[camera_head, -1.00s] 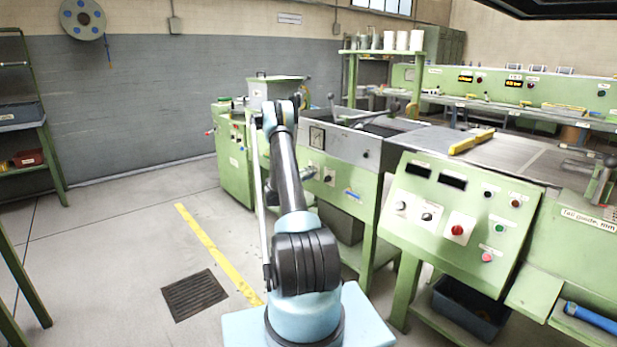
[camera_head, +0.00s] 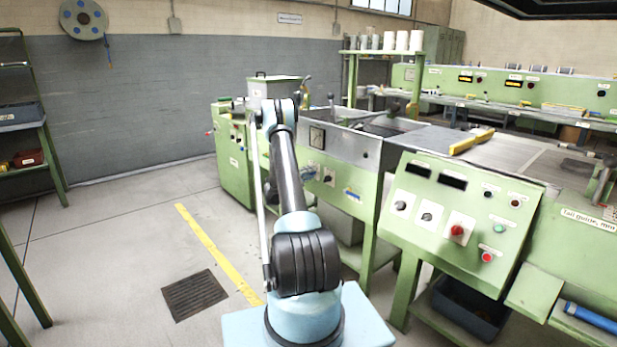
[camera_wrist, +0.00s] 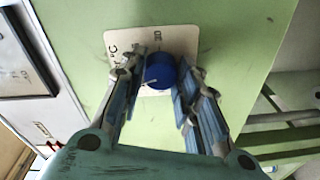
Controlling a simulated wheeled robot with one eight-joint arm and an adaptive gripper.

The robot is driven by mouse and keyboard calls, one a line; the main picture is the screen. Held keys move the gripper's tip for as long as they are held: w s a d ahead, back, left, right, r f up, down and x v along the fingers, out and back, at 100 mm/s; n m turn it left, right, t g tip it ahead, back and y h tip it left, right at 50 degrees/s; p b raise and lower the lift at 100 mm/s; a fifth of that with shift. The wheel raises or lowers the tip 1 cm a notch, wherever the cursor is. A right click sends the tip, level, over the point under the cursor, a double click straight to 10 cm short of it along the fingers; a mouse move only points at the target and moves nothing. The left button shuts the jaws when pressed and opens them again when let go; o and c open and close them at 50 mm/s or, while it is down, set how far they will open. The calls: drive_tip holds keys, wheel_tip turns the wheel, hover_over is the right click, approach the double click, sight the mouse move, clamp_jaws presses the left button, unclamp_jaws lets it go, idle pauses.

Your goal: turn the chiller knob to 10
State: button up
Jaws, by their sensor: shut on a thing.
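The blue round chiller knob (camera_wrist: 160,71) sits on a white dial plate (camera_wrist: 180,38) on a green panel in the wrist view. The plate has a °C mark at left and a number near the top, too small to read surely. A short light pointer line shows at the knob's lower left. My gripper (camera_wrist: 163,77) has its fingers on both sides of the knob and is shut on it. The fingers cover parts of the plate and its scale. In the head view my arm hides the knob and the gripper.
A green machine with a control panel (camera_head: 455,225) stands right of my arm. A green cabinet (camera_head: 232,150) stands to the left behind it. A yellow floor line (camera_head: 215,250) and a dark floor grate (camera_head: 194,294) lie left. The floor there is clear.

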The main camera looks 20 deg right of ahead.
drive_tip(key=shift+w+a+f+n+g, duration=0.1)
drive_tip(key=shift+n+g, duration=0.3)
drive_tip(key=shift+n, duration=2.9)
drive_tip(key=shift+w+a+n+g, duration=0.1)
drive_tip(key=shift+n+g, duration=0.3)
drive_tip(key=shift+n, duration=2.9)
drive_tip(key=o, duration=1.1)
drive_tip(key=shift+d, duration=0.1)
drive_tip(key=shift+c, duration=0.2)
drive_tip(key=v, duration=1.2)
